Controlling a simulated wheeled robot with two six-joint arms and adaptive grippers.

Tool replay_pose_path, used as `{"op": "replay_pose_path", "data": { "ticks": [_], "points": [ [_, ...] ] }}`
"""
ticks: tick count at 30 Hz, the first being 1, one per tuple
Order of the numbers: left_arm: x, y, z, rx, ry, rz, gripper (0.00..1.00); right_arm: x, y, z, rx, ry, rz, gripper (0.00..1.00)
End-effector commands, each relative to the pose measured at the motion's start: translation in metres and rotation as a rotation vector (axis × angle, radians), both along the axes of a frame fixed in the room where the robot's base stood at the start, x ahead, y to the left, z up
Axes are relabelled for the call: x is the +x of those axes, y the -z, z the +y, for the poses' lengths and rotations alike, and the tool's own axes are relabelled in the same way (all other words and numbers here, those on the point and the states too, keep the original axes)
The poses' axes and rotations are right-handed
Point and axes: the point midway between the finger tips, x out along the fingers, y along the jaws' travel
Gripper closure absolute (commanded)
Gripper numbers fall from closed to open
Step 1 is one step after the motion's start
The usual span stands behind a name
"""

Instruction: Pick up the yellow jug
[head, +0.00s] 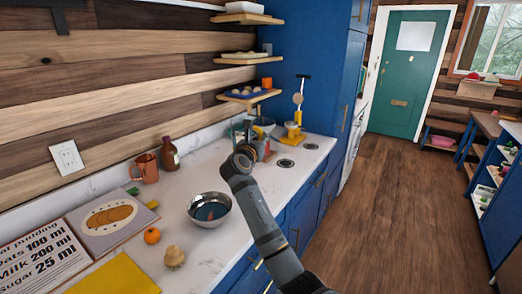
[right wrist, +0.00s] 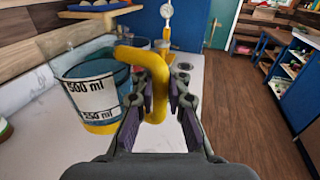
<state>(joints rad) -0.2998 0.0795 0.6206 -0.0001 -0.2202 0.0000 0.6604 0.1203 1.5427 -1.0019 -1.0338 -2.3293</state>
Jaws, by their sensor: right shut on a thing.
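The yellow jug is a see-through blue measuring jug (right wrist: 92,88) with a yellow handle and yellow base, in the right wrist view. Its label reads 500 ml and 250 ml. My right gripper (right wrist: 159,82) is shut on the yellow handle (right wrist: 155,108), with a finger on either side of it. The jug looks upright; I cannot tell whether its base touches the counter. In the head view my right gripper (head: 246,153) is over the far part of the counter and largely hides the jug. My left gripper is not in view.
On the white counter (head: 210,248) stand a metal bowl (head: 209,209), an orange (head: 152,235), a copper mug (head: 146,168) and a brown bottle (head: 170,154). A yellow scale with a dial (head: 293,130) stands beyond the gripper. Shelves (head: 249,96) hang above. The wooden floor at right is clear.

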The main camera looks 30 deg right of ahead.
Motion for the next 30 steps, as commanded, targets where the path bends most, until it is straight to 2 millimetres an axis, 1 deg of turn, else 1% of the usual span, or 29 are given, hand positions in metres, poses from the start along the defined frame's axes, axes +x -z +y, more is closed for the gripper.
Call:
{"op": "replay_pose_path", "data": {
  "ticks": [1,6,15,24,30],
  "points": [
    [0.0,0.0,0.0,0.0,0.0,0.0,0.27,0.0,-0.011,0.0,0.0,0.0,-0.008,1.0],
    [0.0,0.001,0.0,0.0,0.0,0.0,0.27,0.0,-0.036,0.0,-0.002,0.0,-0.008,1.0],
    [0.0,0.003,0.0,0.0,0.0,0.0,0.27,0.0,-0.072,0.0,0.0,-0.001,-0.006,1.0],
    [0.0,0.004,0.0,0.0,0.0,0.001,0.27,0.0,-0.093,0.0,-0.001,0.0,-0.005,1.0],
    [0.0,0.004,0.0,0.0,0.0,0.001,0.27,0.0,-0.099,0.0,0.0,-0.001,-0.004,1.0]
  ]
}}
